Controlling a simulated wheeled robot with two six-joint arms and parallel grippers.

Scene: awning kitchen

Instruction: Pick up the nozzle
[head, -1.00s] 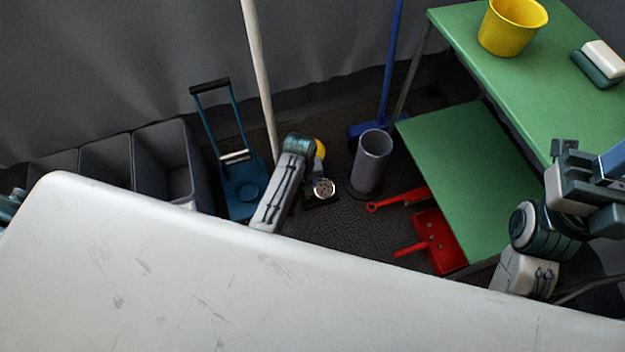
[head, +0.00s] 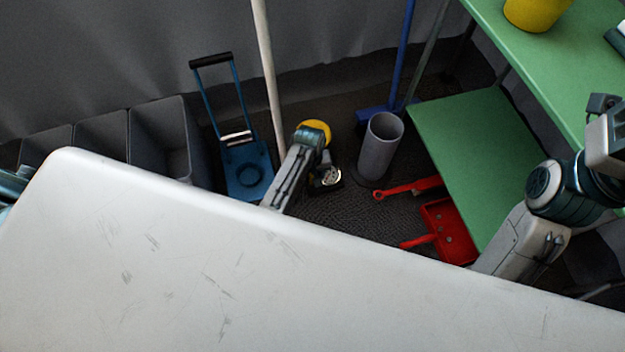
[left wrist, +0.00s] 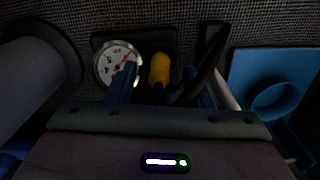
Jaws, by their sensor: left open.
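In the left wrist view a small yellow piece (left wrist: 160,68) with dark parts around it lies between my gripper's fingers; it may be the nozzle, but the picture is too dark to be sure. A round white gauge (left wrist: 117,64) is beside it to the left, and it shows in the head view (head: 330,177). My left gripper (left wrist: 164,88) is open over these parts, its blue fingers to either side of the yellow piece. In the head view my wrist hides most of that gripper. My right gripper (head: 608,135) is partly cut off at the right edge; its fingertips are unclear.
A white worktop (head: 150,260) fills the foreground. Beyond it stand a grey cylinder (head: 381,146), a blue trolley (head: 243,170), grey bins (head: 160,140) and a red dustpan (head: 450,230). A green table (head: 480,150) is at right, with a yellow bucket (head: 535,12) above.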

